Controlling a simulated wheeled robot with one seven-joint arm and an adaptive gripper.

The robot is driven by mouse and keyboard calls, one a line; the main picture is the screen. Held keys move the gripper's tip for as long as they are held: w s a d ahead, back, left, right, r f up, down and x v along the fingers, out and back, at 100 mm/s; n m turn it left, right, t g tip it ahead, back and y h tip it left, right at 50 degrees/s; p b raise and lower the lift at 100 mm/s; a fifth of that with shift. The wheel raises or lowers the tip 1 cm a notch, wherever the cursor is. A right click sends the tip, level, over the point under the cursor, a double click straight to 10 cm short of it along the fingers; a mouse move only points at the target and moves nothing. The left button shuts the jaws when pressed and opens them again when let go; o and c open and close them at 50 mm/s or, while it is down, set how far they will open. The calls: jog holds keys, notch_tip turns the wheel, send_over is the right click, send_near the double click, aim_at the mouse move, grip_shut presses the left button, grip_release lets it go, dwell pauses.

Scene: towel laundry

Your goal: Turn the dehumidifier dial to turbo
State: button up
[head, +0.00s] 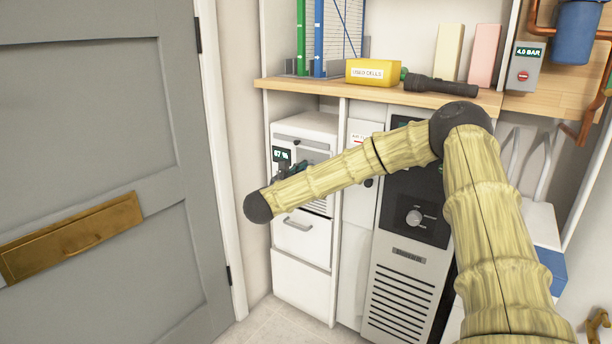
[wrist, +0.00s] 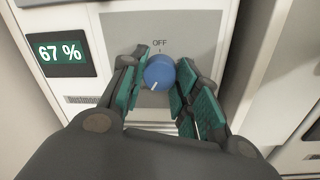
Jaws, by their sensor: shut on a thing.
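The white dehumidifier (head: 306,132) stands left of centre in the head view. Its green display (wrist: 59,53) reads 67 % in the wrist view. Its blue dial (wrist: 160,70) sits on a grey panel, under the label OFF. The dial's white pointer line faces down and slightly left, away from OFF. My gripper (wrist: 162,76) has green-padded fingers on both sides of the dial and is shut on it. In the head view my arm hides the dial and most of the gripper. No turbo label is readable; the gripper covers the panel's lower part.
A taller appliance with a dark panel and its own knob (head: 414,217) stands to the right. The wooden shelf (head: 400,97) above holds a yellow used-cells box (head: 373,72) and a black torch (head: 440,85). A grey door (head: 90,180) is at left.

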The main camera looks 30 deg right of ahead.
jog(key=shift+f, duration=0.2)
jog(key=o, duration=1)
jog(key=shift+o, duration=0.2)
jog(key=shift+r, duration=0.1)
jog(key=v, duration=1.2)
